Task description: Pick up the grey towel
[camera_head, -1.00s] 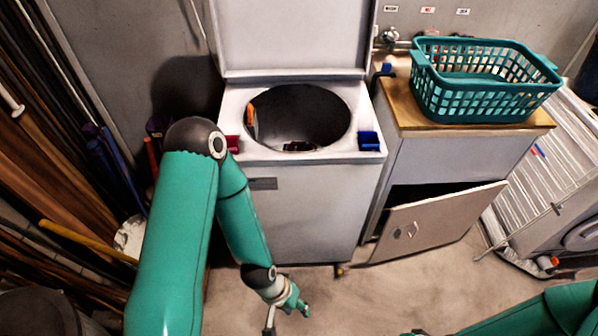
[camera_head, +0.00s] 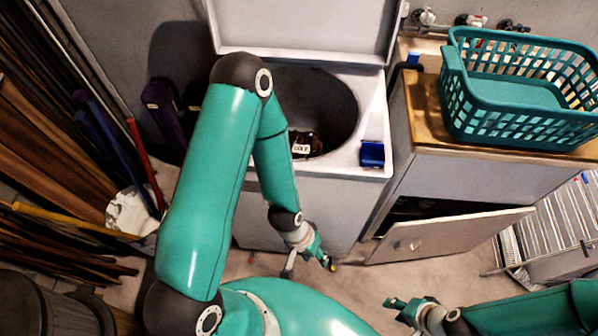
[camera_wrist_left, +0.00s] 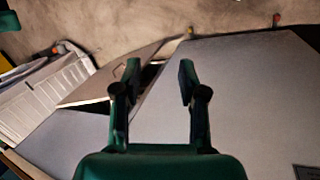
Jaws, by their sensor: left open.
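I cannot make out a grey towel for certain in either view. A pale crumpled thing (camera_head: 128,212) lies on the floor at the left, among the poles; I cannot tell what it is. My left gripper (camera_head: 308,264) is low in front of the top-loading washer (camera_head: 335,205), open and empty. In the left wrist view its two fingers (camera_wrist_left: 158,78) stand apart with nothing between them, against the grey washer panel. My right gripper (camera_head: 403,311) is at the bottom, right of centre, apart from everything; its finger opening is unclear.
The washer's lid (camera_head: 310,25) is up, and a dark object with a white label (camera_head: 301,149) lies in the drum. A teal basket (camera_head: 515,133) stands on the wooden-topped cabinet (camera_head: 425,112), whose door (camera_head: 445,238) hangs open. A blue box (camera_head: 372,153) sits on the washer's rim.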

